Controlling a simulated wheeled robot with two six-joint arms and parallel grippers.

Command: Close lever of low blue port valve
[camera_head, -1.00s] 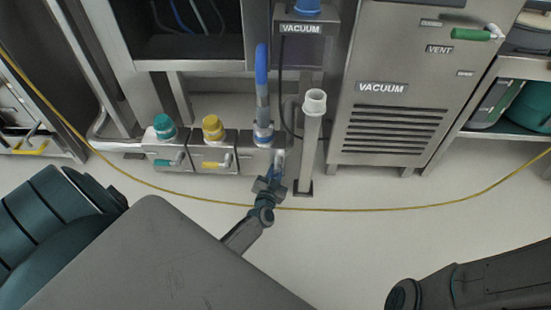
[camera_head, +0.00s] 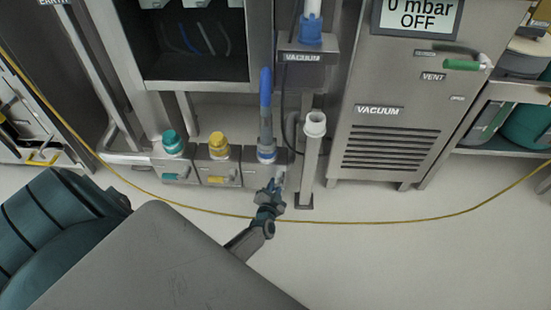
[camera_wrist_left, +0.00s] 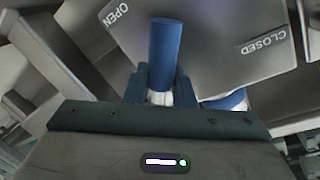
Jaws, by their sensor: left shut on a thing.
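The low blue port (camera_head: 267,153) is the rightmost of the three ports low on the cabinet, with a blue and grey hose (camera_head: 265,95) standing up from it. Its blue valve lever (camera_wrist_left: 165,50) shows large in the left wrist view, lying between the OPEN label (camera_wrist_left: 115,14) and the CLOSED label (camera_wrist_left: 264,41) and touching neither. My left gripper (camera_head: 273,188) is at the front of this valve. In the left wrist view its fingers (camera_wrist_left: 160,85) are shut on the lever near its pale base. In the head view the gripper hides most of the lever. My right gripper is not in view.
The teal port (camera_head: 174,142) and yellow port (camera_head: 219,145) stand to the left, each with its own lever. A white-topped pipe (camera_head: 314,126) stands close on the right. A yellow cable (camera_head: 400,219) crosses the floor. The vacuum cabinet (camera_head: 390,110) is further right.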

